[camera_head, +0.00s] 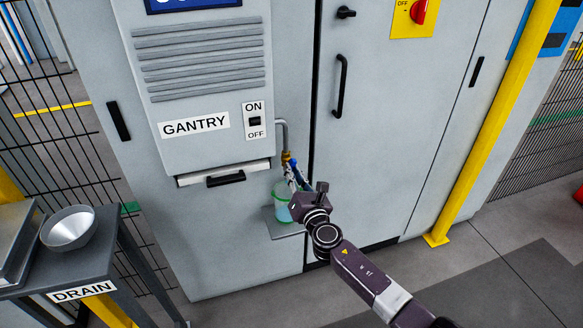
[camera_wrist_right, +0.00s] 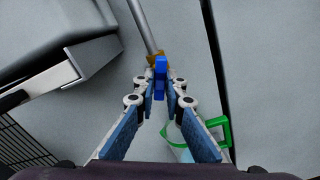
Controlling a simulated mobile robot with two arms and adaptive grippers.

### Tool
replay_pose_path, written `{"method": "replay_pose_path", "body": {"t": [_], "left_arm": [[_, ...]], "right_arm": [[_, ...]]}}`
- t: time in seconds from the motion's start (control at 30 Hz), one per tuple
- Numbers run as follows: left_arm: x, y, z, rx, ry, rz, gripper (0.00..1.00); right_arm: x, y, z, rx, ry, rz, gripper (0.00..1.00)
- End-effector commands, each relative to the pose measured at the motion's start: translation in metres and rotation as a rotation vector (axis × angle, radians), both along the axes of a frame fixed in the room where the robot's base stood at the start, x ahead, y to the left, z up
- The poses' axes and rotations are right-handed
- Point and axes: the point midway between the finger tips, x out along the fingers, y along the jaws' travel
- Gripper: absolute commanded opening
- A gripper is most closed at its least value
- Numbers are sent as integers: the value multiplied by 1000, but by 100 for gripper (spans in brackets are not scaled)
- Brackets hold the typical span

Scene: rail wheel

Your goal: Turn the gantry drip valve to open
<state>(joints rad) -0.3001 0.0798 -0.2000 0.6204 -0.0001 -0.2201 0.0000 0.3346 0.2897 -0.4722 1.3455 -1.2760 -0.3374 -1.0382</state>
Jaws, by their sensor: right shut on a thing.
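The gantry drip valve (camera_head: 286,157) is a brass fitting at the lower end of a grey pipe on the cabinet front. Its blue handle (camera_wrist_right: 160,72) stands between my right fingertips in the right wrist view. My right gripper (camera_head: 292,168) reaches up to the valve from the lower right. In the right wrist view its fingers (camera_wrist_right: 160,84) are closed on the blue handle. The fingers partly hide the valve in the head view. My left gripper is not in view.
A clear jug with green rim and handle (camera_head: 281,210) stands on a small shelf (camera_head: 287,232) under the valve. The GANTRY panel (camera_head: 194,125) has an ON/OFF switch (camera_head: 255,121). A metal bowl (camera_head: 69,229) sits on the DRAIN stand at left. A yellow post (camera_head: 497,120) stands right.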

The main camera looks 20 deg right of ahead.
Motion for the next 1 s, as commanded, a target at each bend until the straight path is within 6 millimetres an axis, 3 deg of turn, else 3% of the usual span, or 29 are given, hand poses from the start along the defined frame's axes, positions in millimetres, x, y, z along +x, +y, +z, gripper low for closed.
{"method": "replay_pose_path", "body": {"t": [0.4, 0.77, 0.8, 1.0], "left_arm": [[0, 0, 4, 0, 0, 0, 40], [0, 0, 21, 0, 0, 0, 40], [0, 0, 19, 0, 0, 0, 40], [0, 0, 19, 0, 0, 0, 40]], "right_arm": [[0, 0, -1, -78, 0, 1, 0], [-1, 0, -1, -431, -11, 2, 0], [-1, 0, -2, -425, -11, 2, 14], [0, 0, -1, -421, -13, 1, 32]]}}
